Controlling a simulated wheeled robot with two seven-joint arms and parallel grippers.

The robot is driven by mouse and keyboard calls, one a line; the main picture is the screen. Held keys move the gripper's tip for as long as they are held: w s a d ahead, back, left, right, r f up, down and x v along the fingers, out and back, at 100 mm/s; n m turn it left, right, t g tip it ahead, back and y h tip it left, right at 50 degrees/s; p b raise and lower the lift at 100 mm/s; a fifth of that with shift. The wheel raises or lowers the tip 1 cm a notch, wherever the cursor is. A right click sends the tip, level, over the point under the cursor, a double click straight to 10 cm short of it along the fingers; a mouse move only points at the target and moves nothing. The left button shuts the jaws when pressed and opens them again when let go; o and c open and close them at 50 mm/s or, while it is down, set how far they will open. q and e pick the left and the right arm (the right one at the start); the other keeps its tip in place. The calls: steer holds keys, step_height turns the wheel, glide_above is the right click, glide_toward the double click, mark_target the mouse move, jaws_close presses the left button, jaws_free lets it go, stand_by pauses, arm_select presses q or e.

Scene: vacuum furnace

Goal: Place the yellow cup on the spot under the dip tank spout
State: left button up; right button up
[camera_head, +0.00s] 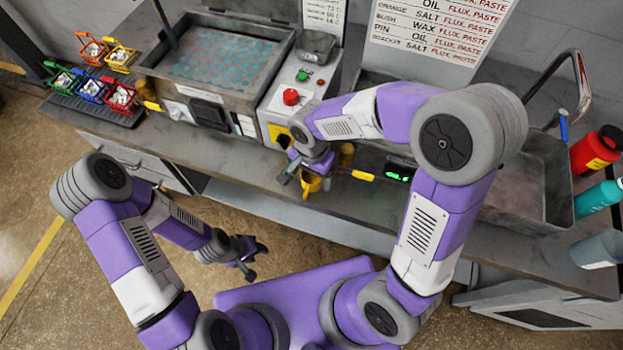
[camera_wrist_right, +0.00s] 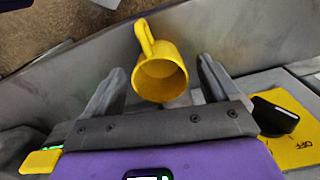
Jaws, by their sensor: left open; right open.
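The yellow cup (camera_head: 311,185) is near the front edge of the bench, below the control panel. In the right wrist view the cup (camera_wrist_right: 160,78) shows its round mouth, with its handle pointing up and left. My right gripper (camera_head: 298,175) is open beside the cup. In the wrist view, its two fingers stand on either side of the cup with gaps. My left gripper (camera_head: 254,261) is open and empty, low in front of the bench. The dip tank (camera_head: 216,60) stands at the back left. I cannot make out its spout or the spot clearly.
The control box (camera_head: 296,95) has a red button and yellow switch plate. Coloured baskets (camera_head: 92,85) stand on the left. A green-lit display (camera_head: 398,173), a sink (camera_head: 530,170) and several bottles (camera_head: 597,149) are on the right. Bench space before the tank is clear.

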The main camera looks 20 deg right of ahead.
steer(key=shift+f, duration=0.2)
steer(key=c, duration=1.2)
steer(key=shift+r, duration=0.15)
